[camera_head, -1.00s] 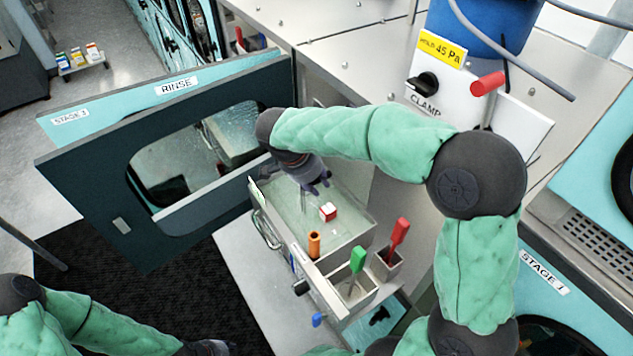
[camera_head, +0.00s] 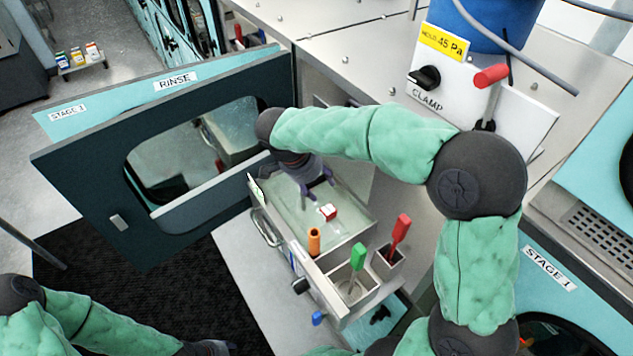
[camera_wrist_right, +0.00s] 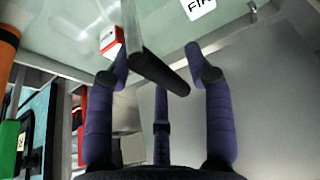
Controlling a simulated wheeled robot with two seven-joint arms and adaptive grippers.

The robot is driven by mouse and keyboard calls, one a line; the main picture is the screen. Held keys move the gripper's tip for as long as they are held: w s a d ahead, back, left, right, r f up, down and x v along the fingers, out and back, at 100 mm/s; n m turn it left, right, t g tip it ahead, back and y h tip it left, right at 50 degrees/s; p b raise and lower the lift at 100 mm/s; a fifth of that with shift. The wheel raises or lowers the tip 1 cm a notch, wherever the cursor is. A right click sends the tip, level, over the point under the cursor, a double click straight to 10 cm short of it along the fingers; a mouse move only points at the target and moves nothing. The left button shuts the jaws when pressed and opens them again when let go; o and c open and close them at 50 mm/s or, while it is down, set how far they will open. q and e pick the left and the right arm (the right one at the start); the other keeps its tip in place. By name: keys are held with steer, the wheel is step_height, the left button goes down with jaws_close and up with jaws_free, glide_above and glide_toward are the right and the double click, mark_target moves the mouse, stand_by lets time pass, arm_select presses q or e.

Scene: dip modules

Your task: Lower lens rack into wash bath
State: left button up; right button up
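The open bath (camera_head: 343,234) holds pale greenish liquid. My right gripper (camera_head: 317,190) is over its far part, with fingers spread. In the right wrist view, a dark bar (camera_wrist_right: 158,70) on a thin pale upright lies between the parted fingers; it looks like a handle, probably the lens rack's. Open space shows on its right, and I cannot tell whether the left finger touches it. The rack's body is not clearly visible. A small red-and-white block (camera_head: 327,212) is at the bath, also in the wrist view (camera_wrist_right: 111,42). My left gripper (camera_head: 207,347) is small at the bottom edge.
An orange cylinder (camera_head: 314,240) stands at the bath's near side. Green (camera_head: 358,257) and red (camera_head: 401,228) handled tools stand in small holders nearby. An open dark door (camera_head: 90,185) is on the left. A clamp panel with a red lever (camera_head: 490,76) is behind right.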

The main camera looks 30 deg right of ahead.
steer(key=v, duration=1.2)
stand_by(0.5)
